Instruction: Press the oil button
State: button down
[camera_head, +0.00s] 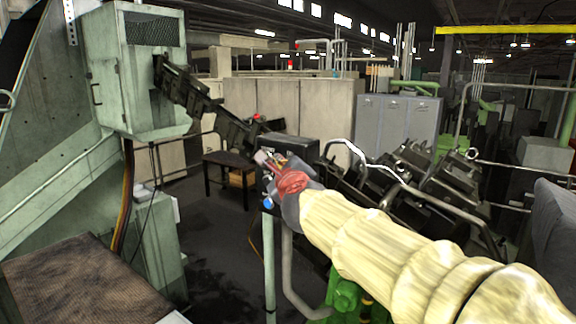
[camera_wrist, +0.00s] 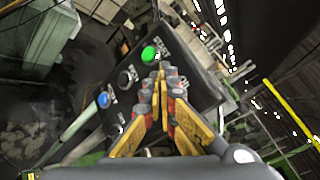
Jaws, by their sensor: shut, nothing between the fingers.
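A black control panel (camera_wrist: 128,98) in the wrist view carries a lit green button (camera_wrist: 150,54), a black knob or button (camera_wrist: 126,76) and a blue button (camera_wrist: 104,100) in a slanting row. White labels sit beside them, too small to read, so I cannot tell which is the oil button. My gripper (camera_wrist: 160,72) is shut and empty, its tips over the panel just below and right of the green button. I cannot tell whether they touch the panel. In the head view my gripper (camera_head: 264,158) covers most of the panel; the blue button (camera_head: 268,202) shows below it.
The panel stands on a pale green post (camera_head: 269,262). Dark machinery (camera_head: 420,180) lies close on the right, with a curved metal rail around it. A green machine cabinet (camera_head: 137,75) stands at the left. A small dark table (camera_head: 228,160) stands behind, with open floor before it.

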jog(key=shift+w+d, duration=0.25)
jog(key=shift+w, duration=0.1)
dwell(1.0)
jog(key=shift+s, duration=0.1)
jog(key=shift+s+a, duration=0.5)
jog(key=shift+s, duration=0.1)
jog(key=s+a+p, duration=0.1)
jog(key=s, duration=0.1)
jog(key=s+a, duration=0.2)
jog(key=shift+p, duration=0.4)
dwell(0.7)
